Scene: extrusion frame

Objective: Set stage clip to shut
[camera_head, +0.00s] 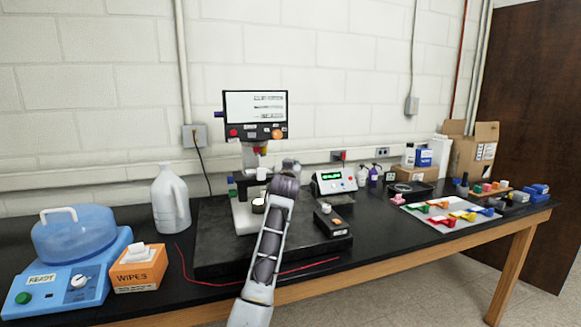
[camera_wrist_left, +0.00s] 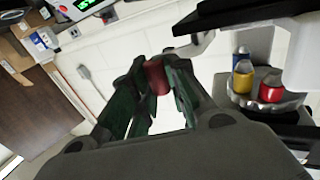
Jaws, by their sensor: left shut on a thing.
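The stage clip (camera_wrist_left: 200,45) shows in the left wrist view as a curved grey metal arm with a dark red knob (camera_wrist_left: 157,78) at its end. My left gripper (camera_wrist_left: 155,82) is shut on this knob, with a green-lined finger on either side. The clip belongs to a microscope (camera_head: 255,107) with a screen on top, standing at the middle of the bench in the head view. There my left arm (camera_head: 268,240) reaches up to the stage and hides most of the clip. Whether the clip is open or shut I cannot tell. My right gripper is not in view.
Objectives with coloured bands (camera_wrist_left: 243,80) hang close beside my gripper in the wrist view. A small black box (camera_head: 333,222) and a green-display unit (camera_head: 334,181) stand right of the microscope. A white jug (camera_head: 170,200), wipes box (camera_head: 138,270) and blue machine (camera_head: 75,275) stand left.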

